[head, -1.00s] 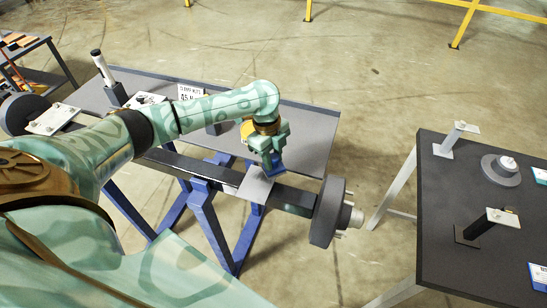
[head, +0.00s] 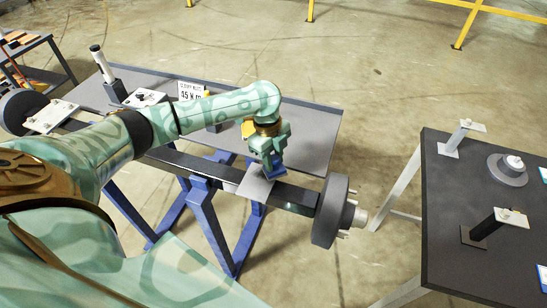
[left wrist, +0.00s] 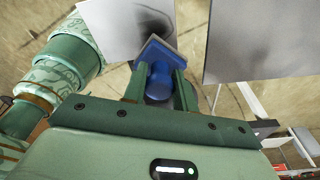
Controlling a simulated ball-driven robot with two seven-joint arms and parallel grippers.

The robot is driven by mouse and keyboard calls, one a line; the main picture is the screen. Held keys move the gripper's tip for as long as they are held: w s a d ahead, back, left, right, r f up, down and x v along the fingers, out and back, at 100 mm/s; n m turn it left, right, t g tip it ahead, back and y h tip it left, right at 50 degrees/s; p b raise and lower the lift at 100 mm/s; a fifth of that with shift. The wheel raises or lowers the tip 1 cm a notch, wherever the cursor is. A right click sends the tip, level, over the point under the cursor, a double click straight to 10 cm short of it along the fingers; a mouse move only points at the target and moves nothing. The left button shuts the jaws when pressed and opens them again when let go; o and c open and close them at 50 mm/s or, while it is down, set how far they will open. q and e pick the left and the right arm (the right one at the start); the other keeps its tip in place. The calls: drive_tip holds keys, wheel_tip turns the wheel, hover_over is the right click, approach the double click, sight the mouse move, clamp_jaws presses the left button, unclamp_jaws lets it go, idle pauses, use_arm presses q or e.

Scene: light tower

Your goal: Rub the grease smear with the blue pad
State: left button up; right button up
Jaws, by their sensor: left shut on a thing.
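My left gripper (head: 269,160) is shut on the handle of the blue pad (head: 276,173). The left wrist view shows the blue handle (left wrist: 158,82) between the two green fingers, with the pad's flat face turned away from the camera. The pad is over the pale metal plate (head: 254,187) on the dark beam, near the plate's far right edge. I cannot tell whether it touches the plate. A dark smudge, seemingly the grease smear (left wrist: 153,24), shows on the plate just beyond the pad in the left wrist view. My right gripper is not in view.
The dark beam (head: 293,197) ends at a round hub (head: 331,213) to the right and rests on blue stands (head: 211,222). A grey table (head: 310,138) lies behind. A dark table (head: 470,250) with metal brackets stands at the right, with open floor between.

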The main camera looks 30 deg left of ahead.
use_arm(q)
drive_tip(key=shift+f+b, duration=0.3)
drive_tip(key=shift+f, duration=0.6)
drive_tip(key=shift+a, duration=0.1)
